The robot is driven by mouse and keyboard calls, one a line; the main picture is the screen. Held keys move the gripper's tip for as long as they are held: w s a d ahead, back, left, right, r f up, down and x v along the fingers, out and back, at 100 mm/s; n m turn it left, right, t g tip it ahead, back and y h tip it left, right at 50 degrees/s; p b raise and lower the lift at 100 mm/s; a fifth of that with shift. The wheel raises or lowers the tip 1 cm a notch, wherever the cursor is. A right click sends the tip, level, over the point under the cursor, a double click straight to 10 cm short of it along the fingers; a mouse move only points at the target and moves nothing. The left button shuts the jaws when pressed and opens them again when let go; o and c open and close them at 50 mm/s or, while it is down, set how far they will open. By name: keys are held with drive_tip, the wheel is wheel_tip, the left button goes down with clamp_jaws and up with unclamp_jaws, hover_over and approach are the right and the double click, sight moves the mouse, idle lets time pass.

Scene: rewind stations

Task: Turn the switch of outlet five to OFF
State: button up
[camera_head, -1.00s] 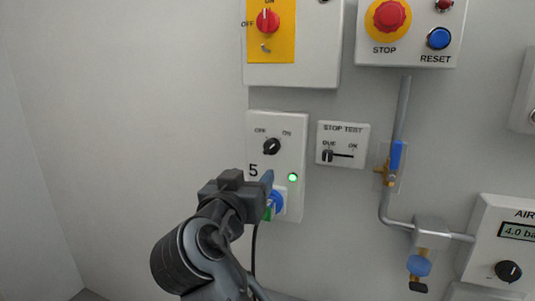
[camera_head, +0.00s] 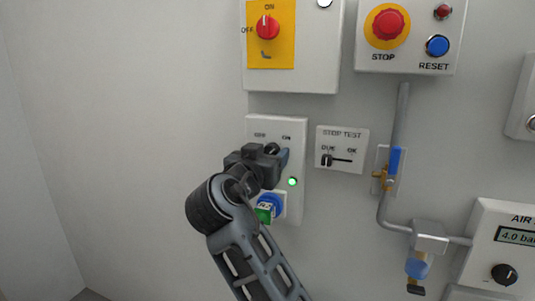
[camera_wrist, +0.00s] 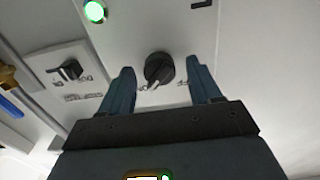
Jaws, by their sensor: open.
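The outlet five box (camera_head: 297,207) is a white panel on the wall with OFF and ON labels and a lit green lamp (camera_head: 292,182). Its black rotary switch (camera_wrist: 158,68) shows in the wrist view, which is upside down; its pale mark points lower left, to the ON side. In the head view the switch (camera_head: 272,148) is partly covered by my gripper (camera_head: 280,157), and the number 5 is hidden. In the wrist view my gripper (camera_wrist: 161,73) is open, with one finger on each side of the switch and gaps between. A green and blue plug (camera_head: 268,207) sits low on the box.
Above is a box with a red switch on a yellow plate (camera_head: 268,45). To the right are the STOP TEST slider panel (camera_head: 342,149), a blue-handled valve (camera_head: 395,161) on a pipe, and a STOP/RESET box (camera_head: 410,60). The wall at left is bare.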

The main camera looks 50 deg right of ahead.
drive_tip(key=c, duration=1)
drive_tip(key=shift+c, duration=0.2)
drive_tip(key=shift+n, duration=0.3)
drive_tip(key=n+p, duration=0.6)
drive_tip(key=n, duration=0.3)
drive_tip(key=shift+r+p, duration=0.15)
drive_tip(key=shift+p, duration=0.2)
drive_tip(key=shift+f+n+p, duration=0.15)
drive_tip(key=shift+n+p, duration=0.85)
drive_tip(key=shift+n, duration=1.1)
drive_tip(key=shift+f+n+p, duration=0.1)
drive_tip(key=shift+n+p, duration=0.9)
drive_tip(key=shift+n, duration=1.1)
